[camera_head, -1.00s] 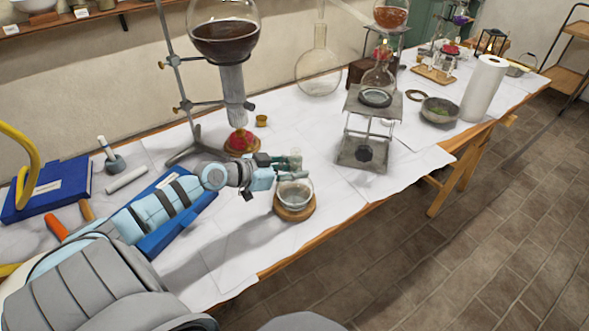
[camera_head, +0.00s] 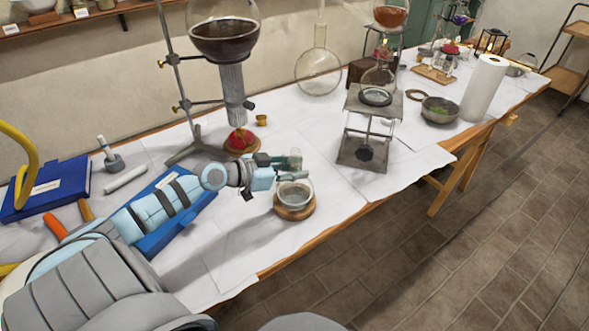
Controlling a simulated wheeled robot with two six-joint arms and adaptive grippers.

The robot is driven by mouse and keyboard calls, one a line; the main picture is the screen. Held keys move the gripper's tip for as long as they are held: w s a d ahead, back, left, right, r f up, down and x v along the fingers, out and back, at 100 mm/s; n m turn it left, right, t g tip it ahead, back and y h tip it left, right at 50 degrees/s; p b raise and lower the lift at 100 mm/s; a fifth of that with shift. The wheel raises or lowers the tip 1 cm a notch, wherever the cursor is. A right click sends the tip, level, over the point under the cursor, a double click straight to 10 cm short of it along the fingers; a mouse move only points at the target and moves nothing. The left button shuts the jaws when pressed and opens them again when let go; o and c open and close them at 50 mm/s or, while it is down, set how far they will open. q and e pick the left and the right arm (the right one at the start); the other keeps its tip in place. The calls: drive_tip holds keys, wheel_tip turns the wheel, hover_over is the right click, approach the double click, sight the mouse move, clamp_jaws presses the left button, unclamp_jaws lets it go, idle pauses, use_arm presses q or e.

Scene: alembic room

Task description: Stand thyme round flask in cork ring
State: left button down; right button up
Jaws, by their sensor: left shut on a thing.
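The round flask (camera_head: 294,190) is clear glass with a short upright neck and something pale low in its bulb. It stands about upright over the brown cork ring (camera_head: 294,212) near the table's front edge. Its bulb appears to rest in the ring, though I cannot tell whether there is a small gap. My left gripper (camera_head: 288,168) comes in from the left and is shut on the flask's neck, its fingers on either side. The fingers hide part of the neck. My right gripper is not in view.
A large dark-filled flask (camera_head: 224,35) hangs on a stand behind my left arm. A metal lab jack (camera_head: 362,152) bearing a flask is to the right. Blue books (camera_head: 55,188) lie at left. White paper around the ring is clear.

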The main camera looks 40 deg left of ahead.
use_arm(q)
drive_tip(key=shift+f+b, duration=0.2)
drive_tip(key=shift+b, duration=0.2)
idle(0.8)
drive_tip(key=c, duration=1.2)
unclamp_jaws()
